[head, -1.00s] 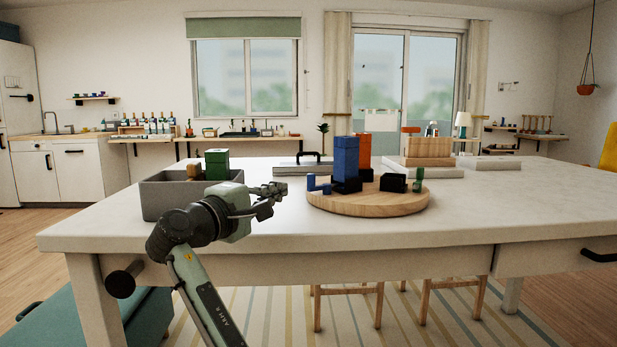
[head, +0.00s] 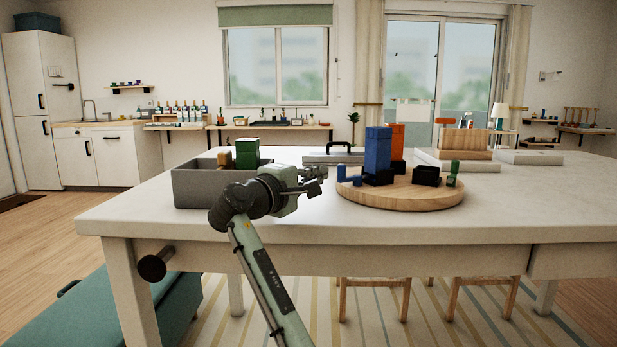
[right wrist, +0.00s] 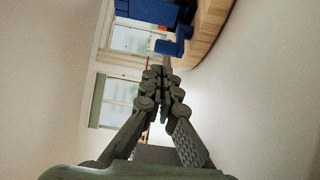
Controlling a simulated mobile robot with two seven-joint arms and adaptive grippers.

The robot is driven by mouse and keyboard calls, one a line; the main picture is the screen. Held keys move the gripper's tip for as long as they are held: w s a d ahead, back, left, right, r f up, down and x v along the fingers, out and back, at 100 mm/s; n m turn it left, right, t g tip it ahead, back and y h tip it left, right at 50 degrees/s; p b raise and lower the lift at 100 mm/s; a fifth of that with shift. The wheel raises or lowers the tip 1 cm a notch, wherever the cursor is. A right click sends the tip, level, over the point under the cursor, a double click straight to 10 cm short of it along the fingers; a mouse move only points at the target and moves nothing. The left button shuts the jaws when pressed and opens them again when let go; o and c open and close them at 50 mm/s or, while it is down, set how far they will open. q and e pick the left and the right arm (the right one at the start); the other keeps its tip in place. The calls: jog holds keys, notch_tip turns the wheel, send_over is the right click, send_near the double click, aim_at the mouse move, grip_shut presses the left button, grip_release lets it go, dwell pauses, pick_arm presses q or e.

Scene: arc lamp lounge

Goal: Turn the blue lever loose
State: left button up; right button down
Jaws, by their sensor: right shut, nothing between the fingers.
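A tall blue block (head: 377,152) stands on a round wooden board (head: 420,198) on the white table. A small blue lever-like piece (head: 342,174) sticks up at its left, by the board's left edge. In the right wrist view the blue block (right wrist: 150,11) and the blue piece (right wrist: 172,46) show at the top, beyond the fingertips. My right gripper (head: 319,180) is shut and empty, just left of the blue piece and apart from it. Its fingers (right wrist: 161,76) meet at the tips in the wrist view. My left gripper is not in view.
A grey bin (head: 200,190) with green and wooden blocks stands left, behind my right arm. An orange block (head: 397,140), black blocks (head: 426,176) and a green piece (head: 452,172) share the board. White slabs lie behind.

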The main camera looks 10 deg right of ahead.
jog(key=shift+x, duration=2.15)
